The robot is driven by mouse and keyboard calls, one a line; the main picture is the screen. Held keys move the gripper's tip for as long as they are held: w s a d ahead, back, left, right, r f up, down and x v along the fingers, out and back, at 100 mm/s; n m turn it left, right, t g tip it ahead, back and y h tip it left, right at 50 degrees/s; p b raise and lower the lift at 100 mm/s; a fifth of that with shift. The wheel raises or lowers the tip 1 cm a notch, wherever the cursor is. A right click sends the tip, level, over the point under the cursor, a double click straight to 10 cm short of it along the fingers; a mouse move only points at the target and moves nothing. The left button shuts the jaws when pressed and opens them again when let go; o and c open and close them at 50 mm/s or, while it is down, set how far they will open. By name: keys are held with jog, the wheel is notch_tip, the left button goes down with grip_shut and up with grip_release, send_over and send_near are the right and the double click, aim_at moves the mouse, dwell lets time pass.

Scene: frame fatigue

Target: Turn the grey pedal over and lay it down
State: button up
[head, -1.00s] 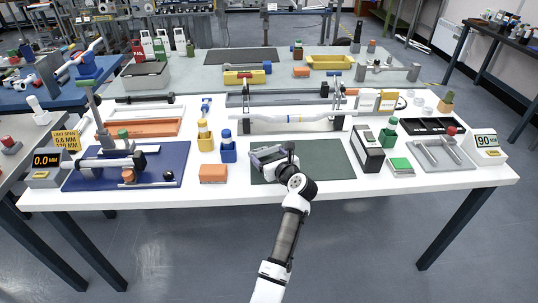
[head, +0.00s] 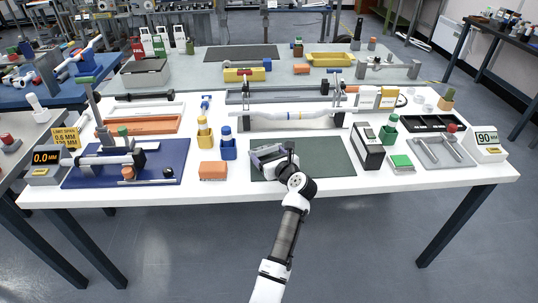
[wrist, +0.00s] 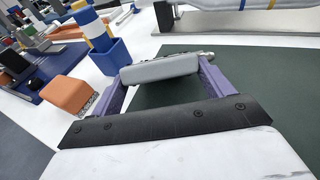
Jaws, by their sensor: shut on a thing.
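The grey pedal (wrist: 160,68) is held between the two purple fingers of my gripper (wrist: 163,75) in the wrist view. It is a rounded grey block, and a small metal stub shows at its right end. In the head view my gripper (head: 268,157) is low over the left part of the dark green mat (head: 325,160). The pedal is small there and partly hidden by my gripper. I cannot tell whether the pedal touches the mat or which face is up.
An orange block (head: 212,171) and a blue holder with a bottle (head: 228,149) stand left of the mat. A black and white box (head: 368,148) stands at its right. A long tube on a stand (head: 292,122) lies behind. The mat's right half is clear.

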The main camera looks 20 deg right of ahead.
jog(key=shift+f, duration=0.2)
jog(key=o, duration=1.3)
jog(key=shift+o, duration=0.2)
jog(key=shift+s, duration=0.1)
jog(key=b+v, duration=0.2)
jog(key=v, duration=1.1)
jog(key=shift+s, duration=0.3)
jog(key=shift+r, duration=0.1)
